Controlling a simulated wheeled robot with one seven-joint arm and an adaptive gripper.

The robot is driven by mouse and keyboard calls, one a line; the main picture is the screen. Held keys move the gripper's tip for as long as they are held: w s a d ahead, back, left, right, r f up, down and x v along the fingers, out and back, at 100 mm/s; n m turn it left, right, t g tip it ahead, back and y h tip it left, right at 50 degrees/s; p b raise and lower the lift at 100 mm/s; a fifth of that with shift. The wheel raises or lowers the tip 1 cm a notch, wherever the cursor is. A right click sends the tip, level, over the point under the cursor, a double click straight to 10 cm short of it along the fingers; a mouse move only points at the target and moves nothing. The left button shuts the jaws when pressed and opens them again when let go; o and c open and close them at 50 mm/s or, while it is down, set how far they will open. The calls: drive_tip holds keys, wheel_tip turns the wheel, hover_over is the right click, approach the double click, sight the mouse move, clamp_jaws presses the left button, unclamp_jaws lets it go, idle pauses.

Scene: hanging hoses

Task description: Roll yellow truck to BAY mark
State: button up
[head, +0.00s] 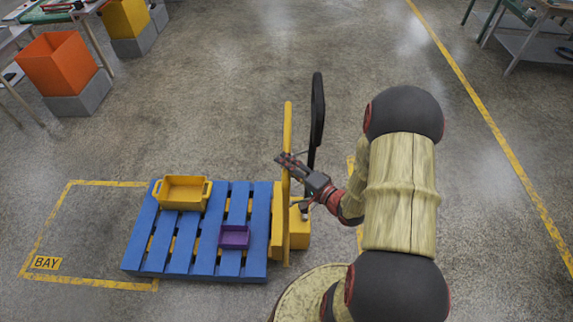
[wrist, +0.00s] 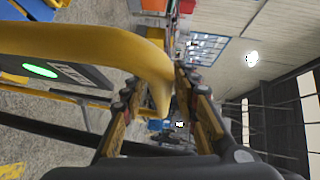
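The yellow truck (head: 277,232) stands at the right end of a blue slatted pallet (head: 158,238), with a tall yellow upright beside a black one. The BAY mark (head: 47,262) is inside a yellow floor outline at the left; the pallet's left end overlaps the outline's open right side. My gripper (head: 287,164) is at the yellow upright at mid height. In the wrist view the thick yellow bar (wrist: 110,42) reaches between my two fingers (wrist: 158,88). Whether both fingers press on it I cannot tell.
A yellow tray (head: 183,193) and a purple box (head: 234,237) sit on the pallet. Orange (head: 59,64) and yellow (head: 126,18) bins stand on grey blocks at the upper left. A workbench (head: 530,40) is at the upper right.

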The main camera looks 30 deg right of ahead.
drive_tip(key=c, duration=0.6)
clamp_jaws()
